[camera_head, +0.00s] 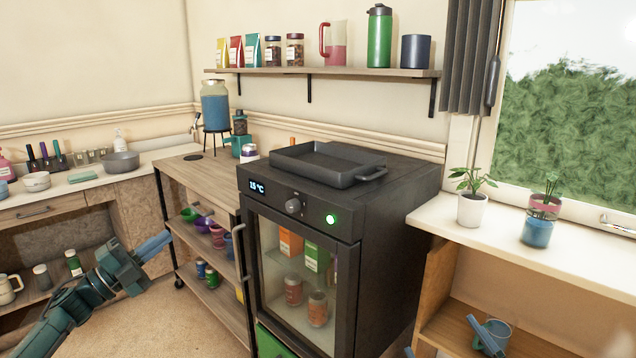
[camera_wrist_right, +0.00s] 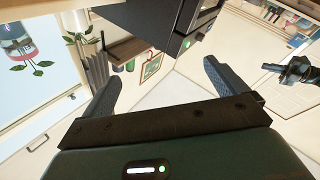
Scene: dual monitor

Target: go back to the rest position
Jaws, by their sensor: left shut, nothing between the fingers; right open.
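My left gripper (camera_head: 155,246) is shut and empty. It reaches in from the left, in front of the wooden cart. A dark gripper at the right of the right wrist view (camera_wrist_right: 288,72) looks like the same one. My right gripper (camera_wrist_right: 160,72) is open, its two fingers spread with nothing between them. In the head view only its fingertips (camera_head: 440,336) show at the bottom edge, near the right-hand shelf unit; the rest is out of frame.
A black mini fridge (camera_head: 385,235) with a glass door stands in the middle, a dark tray (camera_head: 318,166) on top. A wooden cart (camera_head: 190,170) is on its left. A white counter (camera_head: 500,233) with potted plants (camera_head: 472,210) is on the right. Floor (camera_head: 150,320) is clear at lower left.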

